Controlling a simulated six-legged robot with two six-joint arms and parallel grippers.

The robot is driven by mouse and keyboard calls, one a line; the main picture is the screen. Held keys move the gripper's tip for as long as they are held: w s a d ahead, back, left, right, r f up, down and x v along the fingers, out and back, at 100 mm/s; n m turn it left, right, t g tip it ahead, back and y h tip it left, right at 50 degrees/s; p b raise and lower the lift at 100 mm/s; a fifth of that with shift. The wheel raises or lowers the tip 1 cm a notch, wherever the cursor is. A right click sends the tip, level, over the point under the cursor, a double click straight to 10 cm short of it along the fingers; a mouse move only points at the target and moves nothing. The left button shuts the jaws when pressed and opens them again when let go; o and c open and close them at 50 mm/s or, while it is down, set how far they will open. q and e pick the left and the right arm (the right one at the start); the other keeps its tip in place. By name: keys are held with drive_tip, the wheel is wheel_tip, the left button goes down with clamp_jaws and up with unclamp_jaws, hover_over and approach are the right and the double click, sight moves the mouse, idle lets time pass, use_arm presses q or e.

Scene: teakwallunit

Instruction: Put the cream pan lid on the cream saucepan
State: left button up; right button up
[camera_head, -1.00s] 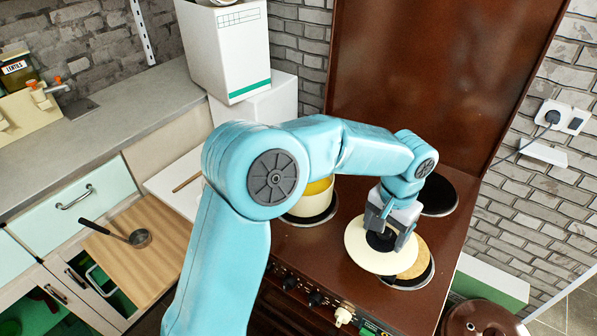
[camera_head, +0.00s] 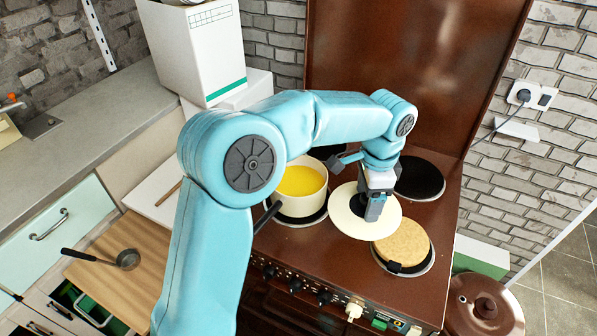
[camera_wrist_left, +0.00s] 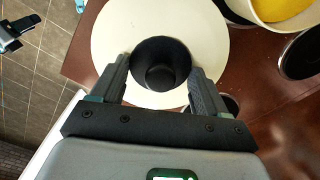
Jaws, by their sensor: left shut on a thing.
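The cream pan lid (camera_head: 345,222) is a flat cream disc with a black knob. My left gripper (camera_head: 374,208) is shut on its knob and holds it over the brown stove, between the saucepan and the cork mat. In the left wrist view the lid (camera_wrist_left: 112,40) spreads beyond the fingers (camera_wrist_left: 160,80), which stand on both sides of the black knob. The cream saucepan (camera_head: 290,207) holds something yellow and stands on a burner to the left of the lid. Its rim also shows at the top right of the left wrist view (camera_wrist_left: 262,22). My right gripper is not in the head view.
A round cork mat (camera_head: 404,243) lies on the front right burner. The back right burner (camera_head: 420,178) is bare. The saucepan's dark handle (camera_head: 268,217) points toward the front left. A ladle (camera_head: 126,259) lies on the wooden board at left. A brown lidded pot (camera_head: 484,308) stands at lower right.

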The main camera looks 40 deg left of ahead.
use_arm(q)
drive_tip(key=a+r+m+p, duration=0.8)
drive_tip(key=a+r+m, duration=0.2)
drive_tip(key=a+r, duration=0.9)
wheel_tip(320, 180, down, 20)
drive_tip(key=b, duration=0.2)
drive_tip(key=shift+s+a+f, duration=0.2)
drive_tip(key=shift+s+a, duration=0.15)
